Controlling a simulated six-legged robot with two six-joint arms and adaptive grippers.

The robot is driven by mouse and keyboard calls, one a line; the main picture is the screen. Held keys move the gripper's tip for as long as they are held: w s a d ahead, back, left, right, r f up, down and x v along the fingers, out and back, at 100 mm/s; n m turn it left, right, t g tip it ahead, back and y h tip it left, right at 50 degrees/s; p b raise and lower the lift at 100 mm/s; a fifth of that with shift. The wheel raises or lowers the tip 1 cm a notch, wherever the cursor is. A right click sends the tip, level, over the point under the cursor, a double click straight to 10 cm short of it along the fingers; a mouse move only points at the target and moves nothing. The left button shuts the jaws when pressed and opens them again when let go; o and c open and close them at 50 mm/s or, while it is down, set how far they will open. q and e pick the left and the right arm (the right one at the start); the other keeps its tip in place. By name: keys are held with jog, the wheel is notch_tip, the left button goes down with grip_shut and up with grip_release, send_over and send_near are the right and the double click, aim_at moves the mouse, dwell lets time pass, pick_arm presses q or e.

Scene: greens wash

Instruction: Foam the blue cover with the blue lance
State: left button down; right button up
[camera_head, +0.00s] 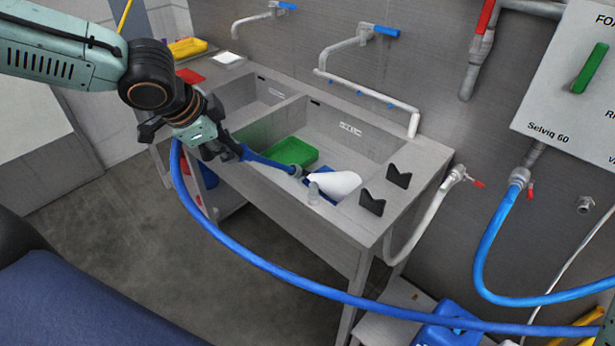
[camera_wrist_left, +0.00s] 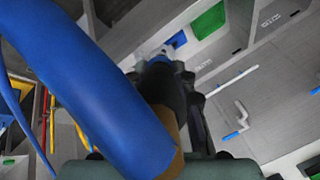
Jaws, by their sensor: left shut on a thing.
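My left gripper (camera_head: 230,150) is shut on the blue lance (camera_head: 268,162), whose tip points right into the near sink basin. The blue cover (camera_head: 318,170) lies in that basin, partly hidden by a white foam-like shape (camera_head: 338,184) just beyond the lance tip. I cannot tell whether this white shape is spray or settled foam. In the left wrist view the blue hose (camera_wrist_left: 90,90) fills the left side, and a bit of the blue cover (camera_wrist_left: 178,40) shows beyond the gripper (camera_wrist_left: 165,68). My right gripper is not in view.
A green tray (camera_head: 293,151) lies beside the cover in the basin. Two black holders (camera_head: 385,190) stand on the sink's right ledge. The blue hose (camera_head: 270,268) loops across the front. A panel (camera_head: 570,90) with a green handle (camera_head: 590,68) hangs on the right wall.

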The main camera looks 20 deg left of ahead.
pick_arm(q)
jog(key=shift+a+r, duration=0.15)
jog(key=shift+a, duration=0.05)
jog(key=shift+w+a+f+p, duration=0.2)
jog(key=shift+w+a+p, duration=0.4)
jog(key=shift+w, duration=0.1)
jog(key=w+a+p, duration=0.3)
jog(key=a+p, duration=0.1)
jog(key=a, duration=0.5)
jog(key=shift+w+a, duration=0.2)
jog(key=shift+a, duration=0.05)
dwell(0.9)
jog(key=shift+w, duration=0.1)
dwell(0.5)
